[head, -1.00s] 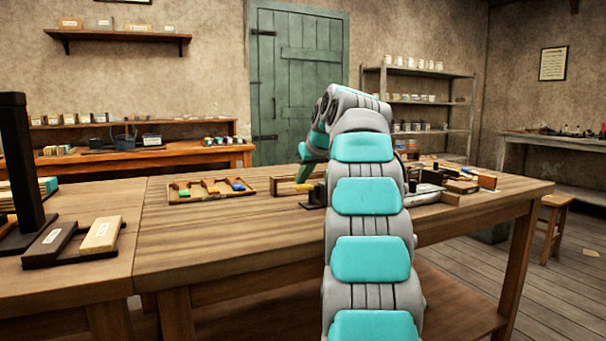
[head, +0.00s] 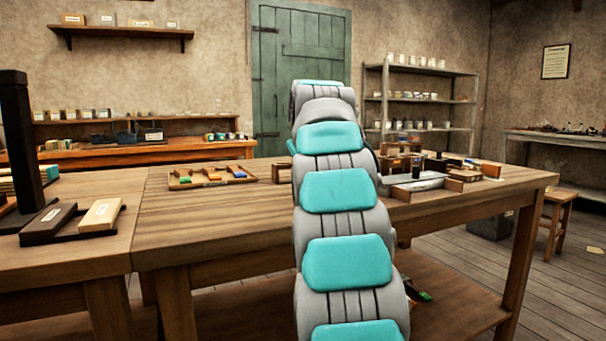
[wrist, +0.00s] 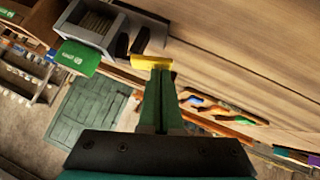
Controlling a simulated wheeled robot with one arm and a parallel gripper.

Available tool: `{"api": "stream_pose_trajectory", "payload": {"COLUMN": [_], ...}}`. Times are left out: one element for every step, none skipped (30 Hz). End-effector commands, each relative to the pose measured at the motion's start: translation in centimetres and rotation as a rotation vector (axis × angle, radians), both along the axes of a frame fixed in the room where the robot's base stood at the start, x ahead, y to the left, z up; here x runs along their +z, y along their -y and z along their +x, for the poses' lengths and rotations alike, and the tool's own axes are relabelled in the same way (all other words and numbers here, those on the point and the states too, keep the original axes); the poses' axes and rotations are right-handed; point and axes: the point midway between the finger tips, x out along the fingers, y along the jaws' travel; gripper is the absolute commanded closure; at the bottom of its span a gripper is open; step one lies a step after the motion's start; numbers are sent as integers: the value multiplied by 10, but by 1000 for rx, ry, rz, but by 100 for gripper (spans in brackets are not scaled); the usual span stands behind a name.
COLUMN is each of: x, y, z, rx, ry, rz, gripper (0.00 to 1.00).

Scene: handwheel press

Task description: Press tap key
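In the wrist view my gripper (wrist: 158,78) points up the picture, its two green fingers side by side with only a thin line between them. A yellow piece (wrist: 152,62) lies right at the fingertips, beside a small black part (wrist: 140,40). I cannot tell whether the fingers touch it, or whether it is the tap key. A grey box with a ridged inside (wrist: 92,24) and a green plate with white lettering (wrist: 80,57) are just left of it. In the head view my arm hides the gripper and the yellow piece.
On the wooden workbench (head: 200,220), a tray (head: 172,182) of colour-handled tools lies left of my arm. Several blocks and a grey plate (head: 418,184) lie to its right. A dark upright post (head: 20,140) stands far left.

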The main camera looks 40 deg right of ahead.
Motion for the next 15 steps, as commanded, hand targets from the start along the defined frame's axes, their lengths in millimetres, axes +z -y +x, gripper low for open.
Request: {"api": "stream_pose_trajectory", "payload": {"x": [-8,-8,-8,-9,-9,-10,-10,-10,-11,-11,-11,-10,-9,-8,-5], "y": [3,3,3,4,4,4,4,4,4,4,4,4,3,2,1], "z": [-1,-1,-1,-1,-1,-1,-1,-1,-1,-1,-1,-2,-2,-2,-2], "rx": [-4,-4,-5,-5,-5,-4,-5,-6,-5,-6,-6,-6,-5,-5,-5], "ry": [-15,-16,-17,-18,-18,-19,-19,-20,-21,-22,-22,-23,-23,-23,-22], "rz": [4,4,4,6,6,7,8,8,9,9,9,9,10,10,10], "gripper": [100,100,100,100,100,100,100,100,100,100,100,100,100,100,100]}}
